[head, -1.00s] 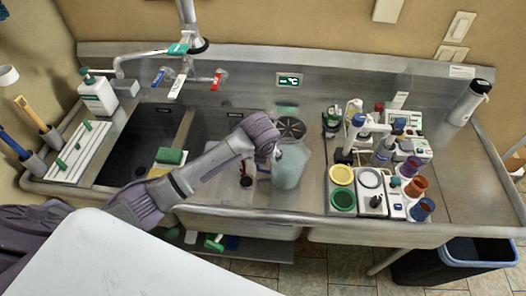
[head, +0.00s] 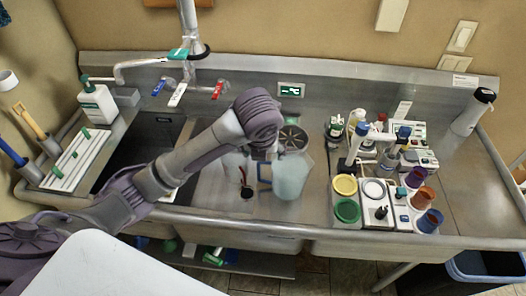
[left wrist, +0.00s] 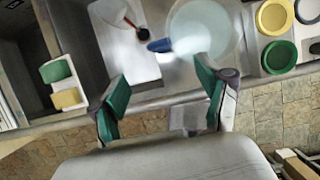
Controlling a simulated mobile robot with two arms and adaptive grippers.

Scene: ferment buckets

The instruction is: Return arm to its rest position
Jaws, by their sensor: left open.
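My left arm reaches in from the left in the head view and bends at a purple joint over the sink; its gripper is mostly hidden behind that joint. In the left wrist view my left gripper (left wrist: 162,100) is open and empty, its two green-padded fingers spread wide. A pale translucent jug (head: 290,176) with a blue handle stands on the steel surface beside the arm. It also shows beyond the fingers in the left wrist view (left wrist: 208,30), apart from them. My right gripper is not in view.
The sink counter (head: 330,225) has a raised front rim. A rack of cups and bottles (head: 374,213) stands right of the jug. A soap bottle (head: 97,106) is at the left. A faucet (head: 150,62) is behind the basins. The far right counter is mostly clear.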

